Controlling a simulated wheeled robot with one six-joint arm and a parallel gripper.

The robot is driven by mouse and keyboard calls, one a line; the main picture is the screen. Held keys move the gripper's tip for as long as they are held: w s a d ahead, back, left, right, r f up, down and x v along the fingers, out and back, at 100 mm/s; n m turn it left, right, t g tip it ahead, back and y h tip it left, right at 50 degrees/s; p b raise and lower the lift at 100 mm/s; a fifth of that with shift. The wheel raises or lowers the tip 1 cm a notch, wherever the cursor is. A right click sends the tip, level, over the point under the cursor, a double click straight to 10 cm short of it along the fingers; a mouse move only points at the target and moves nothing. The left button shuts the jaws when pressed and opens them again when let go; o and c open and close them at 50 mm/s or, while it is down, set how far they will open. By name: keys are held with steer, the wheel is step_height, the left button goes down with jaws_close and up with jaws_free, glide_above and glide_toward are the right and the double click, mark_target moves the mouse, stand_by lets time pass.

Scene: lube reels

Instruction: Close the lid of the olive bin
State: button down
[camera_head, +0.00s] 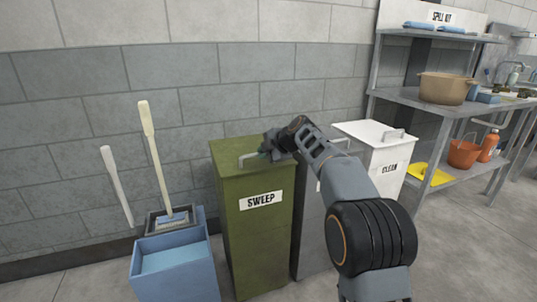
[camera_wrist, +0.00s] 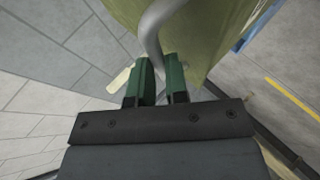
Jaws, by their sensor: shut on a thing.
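The olive bin (camera_head: 256,235) stands against the wall with a white SWEEP label on its front. Its olive lid (camera_head: 232,150) lies over the top and looks level; I cannot tell whether a small gap is left under it. A pale grey bar handle (camera_head: 246,159) is on the lid. My gripper (camera_head: 266,152) is at the right part of this handle, partly hidden by my wrist. In the wrist view, my gripper's green fingers (camera_wrist: 160,72) are shut on the grey handle (camera_wrist: 154,30), with the olive surface (camera_wrist: 205,35) behind it.
A blue bucket (camera_head: 178,274) with mops stands left of the bin. A grey bin (camera_head: 312,235) and a white CLEAN bin (camera_head: 372,145) stand to the right, partly behind my arm. A metal shelf (camera_head: 420,102) holds a pot. Floor shows at front left and right.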

steer(key=shift+s+f+g, duration=0.15)
steer(key=shift+f+g, duration=0.15)
steer(key=shift+f, duration=0.85)
steer(key=c, duration=1.1)
jaws_free()
steer(key=shift+s+d, duration=0.1)
steer(key=shift+r, duration=0.15)
steer(key=p+v, duration=0.2)
steer(key=v, duration=1.2)
steer(key=shift+s+r, duration=0.1)
steer(key=shift+r, duration=0.15)
steer(key=s+d+r+m+g+h+p, duration=0.1)
steer(key=s+r+m+h+p, duration=0.1)
steer(key=s+r+m+p, duration=0.3)
steer(key=s+d+r+m+g+h+p, duration=0.1)
steer(key=s+r+m+p, duration=0.4)
steer(key=s+m+p, duration=0.5)
steer(key=s+d+r+m+g+h+p, duration=0.1)
steer(key=s+r+m+h+p, duration=0.3)
steer(key=s+p, duration=1)
steer(key=shift+r+m+p, duration=0.2)
steer(key=shift+m+p, duration=0.75)
steer(key=shift+p, duration=0.6)
steer(key=shift+r+m+p, duration=0.25)
steer(key=shift+m+p, duration=0.7)
steer(key=shift+p, duration=0.6)
